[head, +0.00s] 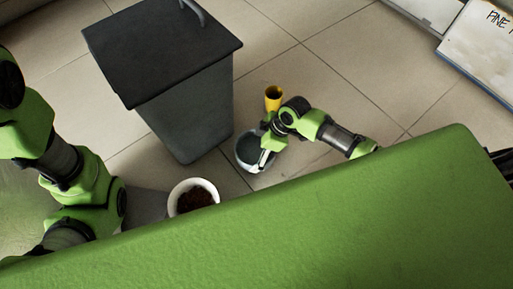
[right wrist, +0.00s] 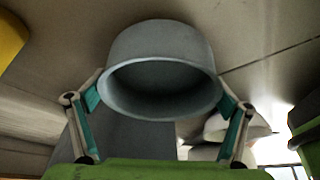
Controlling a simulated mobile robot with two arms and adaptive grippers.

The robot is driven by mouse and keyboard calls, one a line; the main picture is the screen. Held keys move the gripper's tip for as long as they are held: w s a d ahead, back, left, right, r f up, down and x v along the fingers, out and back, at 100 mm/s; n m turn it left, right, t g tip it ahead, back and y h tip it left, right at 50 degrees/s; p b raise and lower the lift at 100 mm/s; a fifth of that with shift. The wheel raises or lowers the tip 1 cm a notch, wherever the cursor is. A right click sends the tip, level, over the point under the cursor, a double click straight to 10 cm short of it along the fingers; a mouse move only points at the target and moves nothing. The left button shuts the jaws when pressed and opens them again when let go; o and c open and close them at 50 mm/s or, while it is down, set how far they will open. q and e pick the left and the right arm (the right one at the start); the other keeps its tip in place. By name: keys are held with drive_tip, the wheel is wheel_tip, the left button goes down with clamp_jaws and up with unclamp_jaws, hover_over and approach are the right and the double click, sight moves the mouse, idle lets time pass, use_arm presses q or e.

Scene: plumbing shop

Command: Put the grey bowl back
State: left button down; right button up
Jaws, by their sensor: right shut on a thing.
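The grey bowl (head: 246,143) is in the middle of the head view, its opening facing up toward my head. My right gripper (head: 264,151) is shut on it at the right side of its rim. In the right wrist view the bowl (right wrist: 160,40) sits between the two fingers of the gripper (right wrist: 160,95), a teal pad at each side of it. I cannot tell whether the bowl is clear of the floor. My left arm is at the left of the head view, but its gripper is not visible.
A dark grey lidded bin (head: 188,118) stands just left of the bowl. A yellow cup (head: 273,93) is close behind my right gripper. A white bowl with dark brown contents (head: 181,187) is at the lower left.

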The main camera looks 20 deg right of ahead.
drive_tip(key=shift+f+b, duration=0.3)
drive_tip(key=shift+f, duration=0.3)
drive_tip(key=o, duration=1.6)
drive_tip(key=shift+c, duration=0.2)
drive_tip(key=v, duration=1.2)
